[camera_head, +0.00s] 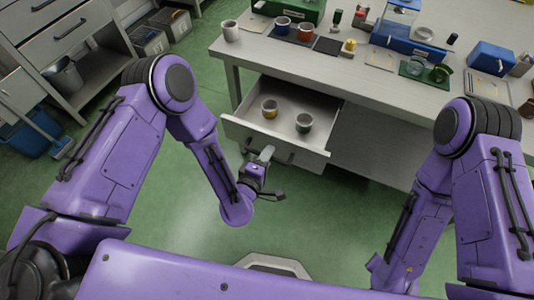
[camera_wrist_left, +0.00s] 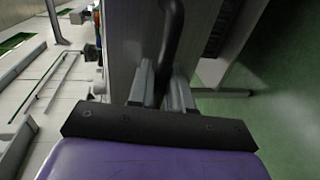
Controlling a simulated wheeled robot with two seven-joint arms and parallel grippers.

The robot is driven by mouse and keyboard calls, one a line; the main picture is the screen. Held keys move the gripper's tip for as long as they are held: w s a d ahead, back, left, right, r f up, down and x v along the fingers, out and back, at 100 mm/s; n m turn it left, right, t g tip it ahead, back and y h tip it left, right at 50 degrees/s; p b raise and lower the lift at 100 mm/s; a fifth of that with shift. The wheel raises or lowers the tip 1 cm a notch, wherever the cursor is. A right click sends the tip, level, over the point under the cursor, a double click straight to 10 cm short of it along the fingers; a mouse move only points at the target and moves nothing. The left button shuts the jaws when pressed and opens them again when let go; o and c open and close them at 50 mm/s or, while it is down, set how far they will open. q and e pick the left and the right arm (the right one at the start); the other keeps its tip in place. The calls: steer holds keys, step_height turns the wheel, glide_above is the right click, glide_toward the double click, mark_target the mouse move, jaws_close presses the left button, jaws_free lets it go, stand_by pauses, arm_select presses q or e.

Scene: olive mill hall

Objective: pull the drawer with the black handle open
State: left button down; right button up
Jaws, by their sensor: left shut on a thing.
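The drawer (camera_head: 240,127) under the worktable stands well out from the table, and its inside shows. Its black handle (camera_wrist_left: 172,40) runs along the front panel and shows large in the left wrist view. In the head view my left gripper (camera_head: 266,153) is at the drawer front and hides part of the handle. In the left wrist view its two fingers (camera_wrist_left: 163,88) are on either side of the handle, shut on it. My right arm is at the right of the head view, but its gripper does not show.
The worktable (camera_head: 260,50) carries cups, a blue machine (camera_head: 408,45) and other small things. A shelf unit stands at the left. The green floor before the drawer is clear.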

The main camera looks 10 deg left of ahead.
arm_select(q)
steer(key=c, duration=1.2)
jaws_free()
steer(key=shift+c, duration=0.2)
steer(key=b+v, duration=0.1)
steer(key=v, duration=0.9)
steer(key=shift+s+b, duration=0.35)
